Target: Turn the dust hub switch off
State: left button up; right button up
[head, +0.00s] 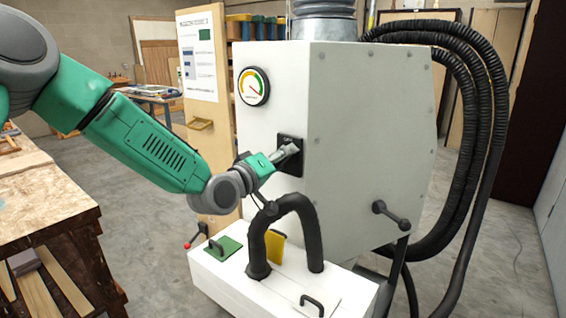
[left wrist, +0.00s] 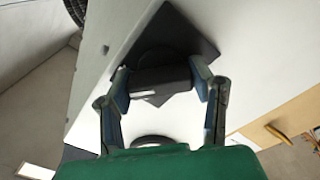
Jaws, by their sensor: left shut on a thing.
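The dust hub (head: 365,130) is a large white cabinet in the middle of the head view. Its switch is a dark knob on a black square plate (head: 291,168) on the front face, below a round gauge (head: 253,86). My left gripper (head: 287,154) is at the plate and hides part of the knob. In the left wrist view, its two fingers (left wrist: 160,82) are shut on the dark switch knob (left wrist: 158,92), one on each side. The black plate (left wrist: 172,28) shows behind the knob. My right gripper is not in view.
A white box (head: 220,270) with a green flap, a yellow flap and a black hose (head: 292,215) stands below. A black handle (head: 391,215) juts from the cabinet's side. A wooden workbench (head: 50,205) is at left. Large black hoses (head: 480,120) hang at right.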

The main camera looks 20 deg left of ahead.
pick_arm(q)
jog(key=n, duration=0.2)
jog(key=n+b, duration=0.1)
jog(key=shift+a+f+n+b, duration=0.2)
jog(key=shift+n+b, duration=0.1)
jog(key=shift+n, duration=0.1)
jog(key=shift+d+n+b, duration=0.1)
jog(key=shift+n+b, duration=1)
jog(key=shift+n, duration=0.7)
jog(key=o, duration=1.2)
jog(key=shift+c, duration=0.2)
jog(key=shift+w, duration=0.1)
